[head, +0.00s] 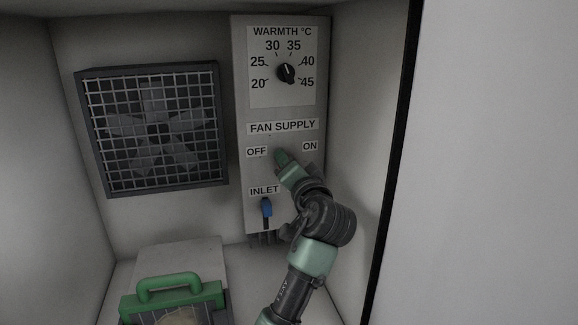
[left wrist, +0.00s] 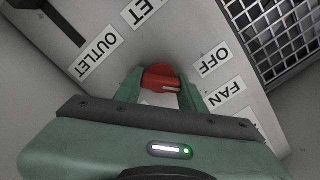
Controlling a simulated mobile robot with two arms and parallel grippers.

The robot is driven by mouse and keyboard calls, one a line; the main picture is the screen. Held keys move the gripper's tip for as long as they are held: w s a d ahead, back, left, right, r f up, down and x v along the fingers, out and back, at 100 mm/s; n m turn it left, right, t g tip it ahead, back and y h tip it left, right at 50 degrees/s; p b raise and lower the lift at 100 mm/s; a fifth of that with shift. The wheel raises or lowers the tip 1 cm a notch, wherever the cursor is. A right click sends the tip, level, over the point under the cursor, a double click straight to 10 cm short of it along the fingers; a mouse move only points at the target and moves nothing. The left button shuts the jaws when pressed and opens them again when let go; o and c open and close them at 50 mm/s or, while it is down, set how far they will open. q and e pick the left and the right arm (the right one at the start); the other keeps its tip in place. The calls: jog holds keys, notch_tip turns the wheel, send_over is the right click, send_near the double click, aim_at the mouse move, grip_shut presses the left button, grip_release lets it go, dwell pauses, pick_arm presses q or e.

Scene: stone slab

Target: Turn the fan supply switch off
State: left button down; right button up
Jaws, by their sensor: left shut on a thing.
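The fan supply switch is a red knob (left wrist: 160,75) in the left wrist view, with a pale line on its face. It sits on the grey control panel (head: 241,90), beside the OFF label (left wrist: 213,59). My left gripper (head: 282,157) reaches up to the panel between the OFF and ON labels. It hides the switch in the head view. In the left wrist view, its two green fingers stand on either side of the red knob and are shut on it. The exact setting of the knob is hard to tell. My right gripper is not in view.
A warmth dial (head: 286,73) is above on the panel. A blue inlet lever (head: 267,209) is below, close to my arm. A caged fan (head: 153,130) is on the wall at left. A green-handled box (head: 168,282) stands below it. A dark edge (head: 398,130) runs down the right.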

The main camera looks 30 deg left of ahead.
pick_arm(q)
jog(key=shift+f, duration=0.2)
jog(key=c, duration=0.8)
grip_release()
jog(key=shift+c, duration=0.2)
jog(key=shift+r, duration=0.15)
jog(key=shift+d, duration=0.1)
jog(key=b+v, duration=0.1)
jog(key=v, duration=0.6)
jog(key=shift+s+d+b, duration=0.25)
jog(key=shift+s+b, duration=0.05)
jog(key=shift+b, duration=0.05)
